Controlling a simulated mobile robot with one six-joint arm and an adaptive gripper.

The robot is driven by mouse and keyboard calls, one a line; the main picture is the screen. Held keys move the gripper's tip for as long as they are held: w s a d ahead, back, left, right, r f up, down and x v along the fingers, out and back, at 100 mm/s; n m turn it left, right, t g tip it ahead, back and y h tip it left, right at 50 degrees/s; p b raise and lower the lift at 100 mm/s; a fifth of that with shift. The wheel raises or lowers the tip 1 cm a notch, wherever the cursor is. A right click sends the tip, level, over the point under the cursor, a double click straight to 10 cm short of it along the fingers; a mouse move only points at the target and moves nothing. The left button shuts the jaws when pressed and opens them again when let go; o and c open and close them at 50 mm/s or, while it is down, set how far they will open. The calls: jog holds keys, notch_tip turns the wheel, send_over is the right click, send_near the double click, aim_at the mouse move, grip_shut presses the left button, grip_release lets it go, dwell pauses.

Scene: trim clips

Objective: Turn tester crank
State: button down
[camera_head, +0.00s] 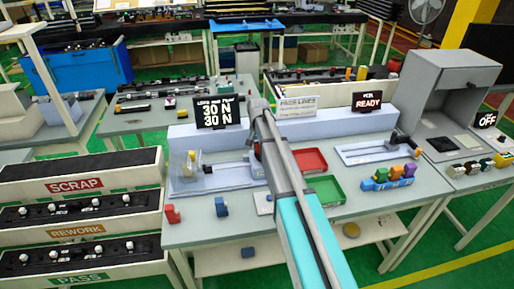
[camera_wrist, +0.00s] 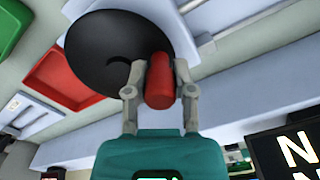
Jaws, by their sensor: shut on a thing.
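In the wrist view, my gripper (camera_wrist: 155,82) is shut on a red cylindrical handle (camera_wrist: 160,82). The handle stands near the rim of a dark round crank disc (camera_wrist: 100,50) with a curved mark on it. In the head view, my own arm hides most of the crank and my gripper. The tester's pale bed (camera_head: 228,178) shows left of the arm, with a clear guard at its left end.
A red tray (camera_head: 310,160) and a green tray (camera_head: 326,190) lie right of my arm. Coloured clips (camera_head: 388,177) stand on a blue holder at the right. Small red (camera_head: 172,214) and blue (camera_head: 221,207) blocks sit at the front. A READY sign (camera_head: 367,101) stands behind.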

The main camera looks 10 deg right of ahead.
jog(key=shift+s+n, duration=0.15)
jog(key=shift+n, duration=0.25)
jog(key=shift+c, duration=2.3)
grip_release()
jog(key=shift+r, duration=0.1)
